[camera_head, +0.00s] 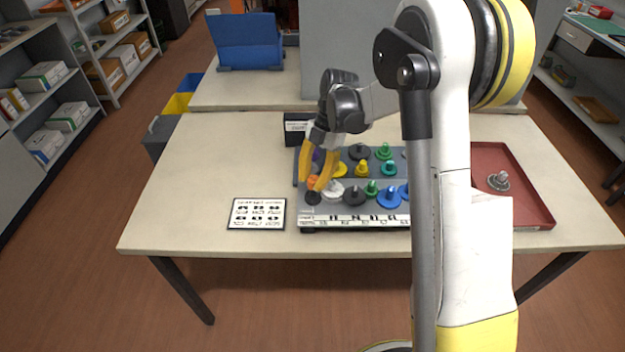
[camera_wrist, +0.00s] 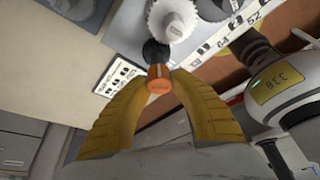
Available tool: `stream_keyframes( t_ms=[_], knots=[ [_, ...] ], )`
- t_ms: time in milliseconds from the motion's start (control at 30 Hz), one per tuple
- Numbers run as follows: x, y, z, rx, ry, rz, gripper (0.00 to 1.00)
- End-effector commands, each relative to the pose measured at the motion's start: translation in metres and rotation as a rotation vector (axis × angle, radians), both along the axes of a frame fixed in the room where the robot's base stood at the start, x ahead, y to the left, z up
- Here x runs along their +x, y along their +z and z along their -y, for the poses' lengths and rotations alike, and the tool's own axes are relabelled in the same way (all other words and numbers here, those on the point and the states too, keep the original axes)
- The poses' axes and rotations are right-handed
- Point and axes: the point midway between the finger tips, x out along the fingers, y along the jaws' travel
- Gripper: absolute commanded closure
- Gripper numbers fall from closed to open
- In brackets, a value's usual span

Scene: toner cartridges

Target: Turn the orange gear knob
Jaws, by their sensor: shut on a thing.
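The orange gear knob (camera_wrist: 158,84) sits between the yellow fingers of my gripper (camera_wrist: 158,90) in the wrist view, with the fingers against its sides. In the head view a small part of the orange knob (camera_head: 312,182) shows between the fingertips of my gripper (camera_head: 316,186), at the left end of the grey panel (camera_head: 350,212). A black knob (camera_wrist: 154,51) is just beyond it, close by. The fingers partly hide the orange knob, and its base cannot be seen clearly.
Several coloured gear knobs stand in rows on the panel, including a white one (camera_head: 333,191) beside my gripper. A printed card (camera_head: 257,213) lies to the left. A red tray (camera_head: 533,192) with a grey part (camera_head: 498,181) is at the right.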

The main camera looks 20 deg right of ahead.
Motion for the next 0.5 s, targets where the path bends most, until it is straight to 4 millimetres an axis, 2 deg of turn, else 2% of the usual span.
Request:
stream_keyframes(
  t_ms=[167,200,233,500],
  knots=[
    [-0.0004,-0.0006,0.0001,-0.001,-0.001,-0.001,1.0],
    [-0.0005,-0.0006,0.0002,-0.001,-0.001,-0.001,0.61],
    [-0.0004,-0.0006,0.0001,-0.001,-0.001,-0.001,0.52],
    [-0.0001,-0.0002,0.0,0.0,-0.001,0.0,0.5]
  ],
)
